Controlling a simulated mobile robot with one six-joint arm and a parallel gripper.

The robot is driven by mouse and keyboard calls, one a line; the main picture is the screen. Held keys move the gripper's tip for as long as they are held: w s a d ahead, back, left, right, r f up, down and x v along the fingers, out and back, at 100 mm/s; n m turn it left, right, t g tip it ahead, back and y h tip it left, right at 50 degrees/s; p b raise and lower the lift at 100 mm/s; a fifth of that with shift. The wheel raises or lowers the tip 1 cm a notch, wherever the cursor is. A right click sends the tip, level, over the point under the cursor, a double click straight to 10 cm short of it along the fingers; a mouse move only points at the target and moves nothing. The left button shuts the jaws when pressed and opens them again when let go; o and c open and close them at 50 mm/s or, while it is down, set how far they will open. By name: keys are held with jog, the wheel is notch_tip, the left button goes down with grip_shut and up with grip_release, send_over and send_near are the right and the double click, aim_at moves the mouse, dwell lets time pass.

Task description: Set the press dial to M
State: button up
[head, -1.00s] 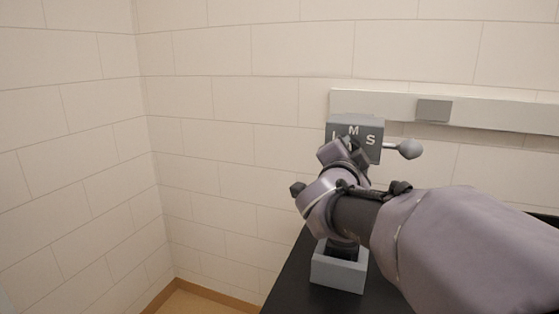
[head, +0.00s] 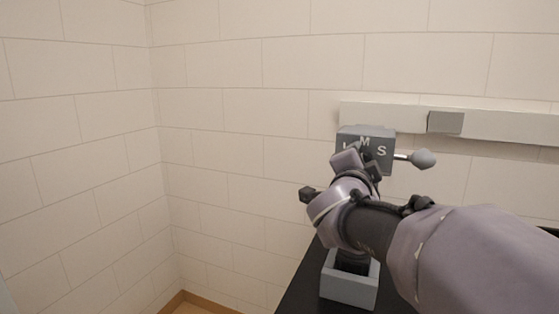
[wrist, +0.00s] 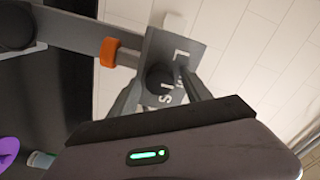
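The press (head: 352,133) is a grey box with white letters L, M and S on its face, at the right of the head view. In the wrist view its grey panel (wrist: 155,45) shows the letters at an angle. The dial (wrist: 158,77) is a dark round knob on that panel. A short white mark beside it seems to lie toward the S. My gripper (head: 372,167) is in front of the press and hides the dial in the head view. In the wrist view its fingers (wrist: 160,85) stand apart on either side of the dial; contact cannot be told.
A lever with a grey knob (head: 424,159) sticks out right of the press. A grey open box (head: 349,289) stands on the black table below my arm. An orange band (wrist: 109,52) and a purple thing (wrist: 8,151) show in the wrist view. The wall is close behind.

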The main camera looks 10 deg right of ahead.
jog(key=p+v, duration=0.4)
jog(key=v, duration=1.3)
jog(key=shift+s+a, duration=0.2)
